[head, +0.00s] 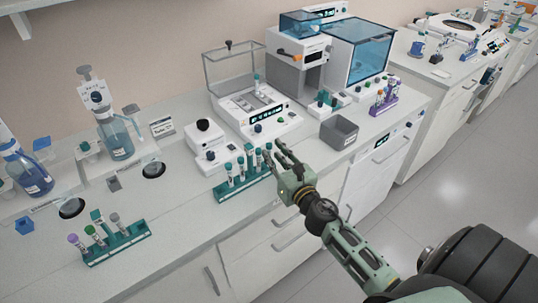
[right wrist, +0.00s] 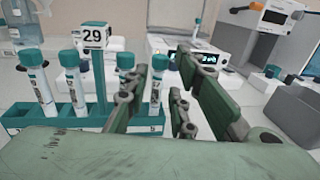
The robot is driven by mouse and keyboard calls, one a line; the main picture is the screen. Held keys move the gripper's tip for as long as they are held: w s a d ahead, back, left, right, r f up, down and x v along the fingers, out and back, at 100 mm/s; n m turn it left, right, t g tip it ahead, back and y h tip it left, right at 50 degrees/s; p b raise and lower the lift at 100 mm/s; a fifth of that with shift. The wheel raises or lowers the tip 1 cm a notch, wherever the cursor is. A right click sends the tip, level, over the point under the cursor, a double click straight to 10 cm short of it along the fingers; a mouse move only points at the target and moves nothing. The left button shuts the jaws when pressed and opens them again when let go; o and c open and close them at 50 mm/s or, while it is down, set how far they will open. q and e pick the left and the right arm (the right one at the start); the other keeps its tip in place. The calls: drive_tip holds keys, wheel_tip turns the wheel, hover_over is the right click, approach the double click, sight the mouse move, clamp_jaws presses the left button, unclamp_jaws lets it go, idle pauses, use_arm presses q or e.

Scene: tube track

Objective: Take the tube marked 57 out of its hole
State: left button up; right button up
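A teal rack (head: 244,186) holds several upright tubes with teal caps, at the counter's front edge in the head view. The number 57 is not legible on any tube. My right gripper (head: 280,158) is open at the right end of this rack. In the right wrist view its fingers (right wrist: 168,75) stand apart, with a teal-capped tube (right wrist: 155,92) behind and between them, near the left finger; I cannot tell whether they touch. My left gripper is not in view.
Another teal rack (head: 118,243) with a few mixed-cap tubes stands at the front left. A purple rack (head: 383,107) stands at the back right. A grey bin (head: 338,132) and a balance (head: 262,115) stand behind my right gripper. Bottles (head: 117,140) stand at left.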

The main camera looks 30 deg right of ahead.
drive_tip(key=shift+w, duration=0.5)
drive_tip(key=shift+f, duration=0.1)
drive_tip(key=c, duration=0.5)
drive_tip(key=shift+r, duration=0.2)
drive_tip(key=shift+r+p, duration=0.4)
drive_tip(key=shift+r, duration=0.2)
drive_tip(key=shift+c, duration=0.3)
drive_tip(key=d+r, duration=0.9)
drive_tip(key=d, duration=0.2)
drive_tip(key=shift+w+d+r+b, duration=0.25)
drive_tip(key=shift+w+d+b, duration=0.1)
drive_tip(key=shift+w, duration=0.1)
drive_tip(key=shift+r, duration=0.1)
